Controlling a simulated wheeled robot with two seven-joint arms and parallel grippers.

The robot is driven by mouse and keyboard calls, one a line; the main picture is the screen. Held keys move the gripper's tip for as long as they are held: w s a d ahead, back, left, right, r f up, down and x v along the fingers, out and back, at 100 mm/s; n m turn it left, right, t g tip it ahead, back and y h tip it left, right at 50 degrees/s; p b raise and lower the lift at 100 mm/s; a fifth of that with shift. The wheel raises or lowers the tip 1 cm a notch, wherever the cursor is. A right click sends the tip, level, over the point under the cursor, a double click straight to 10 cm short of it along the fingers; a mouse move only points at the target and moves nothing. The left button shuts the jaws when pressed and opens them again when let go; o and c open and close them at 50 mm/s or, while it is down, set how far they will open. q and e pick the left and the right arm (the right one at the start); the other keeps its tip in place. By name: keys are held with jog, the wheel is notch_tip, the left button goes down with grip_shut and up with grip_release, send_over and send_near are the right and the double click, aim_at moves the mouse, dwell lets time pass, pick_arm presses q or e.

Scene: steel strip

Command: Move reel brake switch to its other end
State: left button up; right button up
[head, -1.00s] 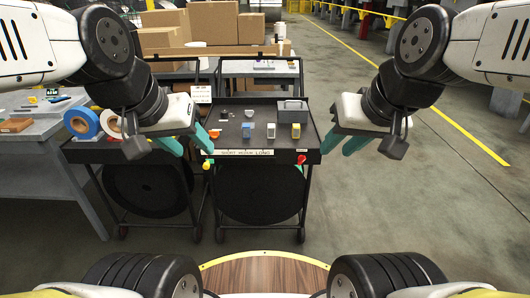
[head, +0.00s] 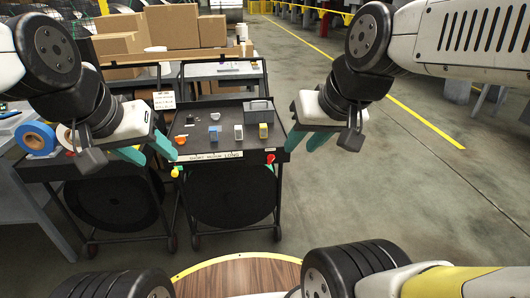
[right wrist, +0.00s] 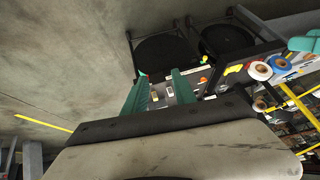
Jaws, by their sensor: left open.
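A black cart (head: 215,164) stands ahead with a strip marked SHORT MEDIUM LONG (head: 205,156) along its front edge. A red knob (head: 270,158) sits at the strip's right end, and a yellow knob (head: 175,172) at its left end. I cannot tell which is the reel brake switch, or its position. My left gripper (head: 150,154) is open and empty, in front of the cart's left part. My right gripper (head: 300,146) is open and empty, right of the red knob in the picture. Its two fingers show apart in the right wrist view (right wrist: 159,92).
Small blocks, an orange piece (head: 180,140) and a grey box (head: 258,110) stand on the cart top. Blue (head: 36,138) and white rolls lie at the left. Dark reels (head: 230,194) hang below. Cardboard boxes (head: 170,27) are behind. The floor at right is clear.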

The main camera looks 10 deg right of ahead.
jog(key=m+t, duration=0.3)
jog(key=t, duration=0.5)
send_over(272, 160)
jog(key=s+a, duration=0.1)
jog(key=s, duration=0.4)
notch_tip(272, 160, down, 27)
jog(key=s+d+f+m+t+h, duration=0.1)
jog(key=s+f+m+t+h, duration=0.25)
jog(key=f, duration=1.15)
jog(key=shift+m+y, duration=0.55)
jog(key=shift+y, duration=0.1)
jog(key=w, duration=0.7)
jog(key=shift+w+d+f, duration=0.1)
jog(key=shift+w, duration=0.3)
jog(key=shift+c, duration=0.4)
grip_shut()
